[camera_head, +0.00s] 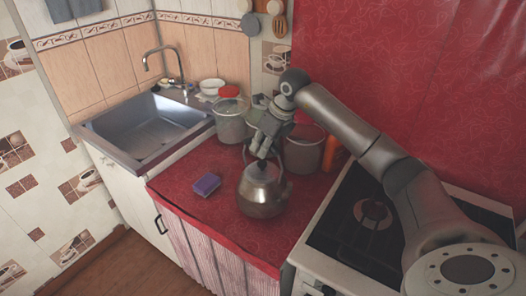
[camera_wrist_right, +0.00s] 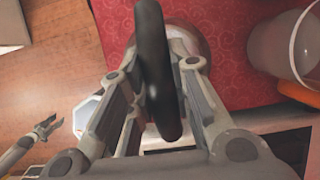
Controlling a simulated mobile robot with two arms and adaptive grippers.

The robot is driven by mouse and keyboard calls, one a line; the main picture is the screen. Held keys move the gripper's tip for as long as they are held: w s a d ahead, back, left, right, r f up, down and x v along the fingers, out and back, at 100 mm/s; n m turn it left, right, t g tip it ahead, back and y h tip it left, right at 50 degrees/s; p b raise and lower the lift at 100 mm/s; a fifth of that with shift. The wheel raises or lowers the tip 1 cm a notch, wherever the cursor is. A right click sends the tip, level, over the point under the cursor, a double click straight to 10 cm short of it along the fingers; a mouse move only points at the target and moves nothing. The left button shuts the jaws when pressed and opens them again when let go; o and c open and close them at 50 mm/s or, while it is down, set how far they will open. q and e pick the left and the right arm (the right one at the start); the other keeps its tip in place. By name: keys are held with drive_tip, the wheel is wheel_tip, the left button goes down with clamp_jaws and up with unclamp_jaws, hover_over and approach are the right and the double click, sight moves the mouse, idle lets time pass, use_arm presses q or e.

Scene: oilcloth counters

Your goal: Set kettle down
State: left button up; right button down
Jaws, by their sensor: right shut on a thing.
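The kettle (camera_head: 262,192) is a shiny metal pot with a dark handle. It is over the red counter cloth, between the sponge and the stove; I cannot tell whether its base touches the cloth. My right gripper (camera_head: 262,152) is above it, shut on its handle. In the right wrist view the dark handle (camera_wrist_right: 155,65) runs between the fingers (camera_wrist_right: 150,100), and part of the metal body (camera_wrist_right: 188,45) shows behind them.
A purple sponge (camera_head: 206,184) lies left of the kettle on the red cloth (camera_head: 190,167). Clear containers (camera_head: 231,122) (camera_head: 303,154) stand behind. An orange item (camera_head: 329,152) is beside the right one. The stove (camera_head: 340,222) is at right, the sink (camera_head: 150,128) at left.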

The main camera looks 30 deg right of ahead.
sight(263, 162)
drive_tip(key=shift+w+d+f, duration=0.15)
drive_tip(key=shift+w+f, duration=0.05)
drive_tip(key=shift+w, duration=0.05)
drive_tip(key=shift+f+p, duration=0.7)
drive_tip(key=shift+f, duration=0.7)
use_arm(q)
drive_tip(key=shift+s+r, duration=0.45)
drive_tip(key=shift+r, duration=0.35)
use_arm(e)
drive_tip(key=c, duration=1.8)
unclamp_jaws()
drive_tip(key=shift+f, duration=0.3)
drive_tip(key=o, duration=0.5)
drive_tip(key=shift+s+r, duration=0.1)
drive_tip(key=shift+s, duration=0.05)
drive_tip(key=shift+r, duration=0.1)
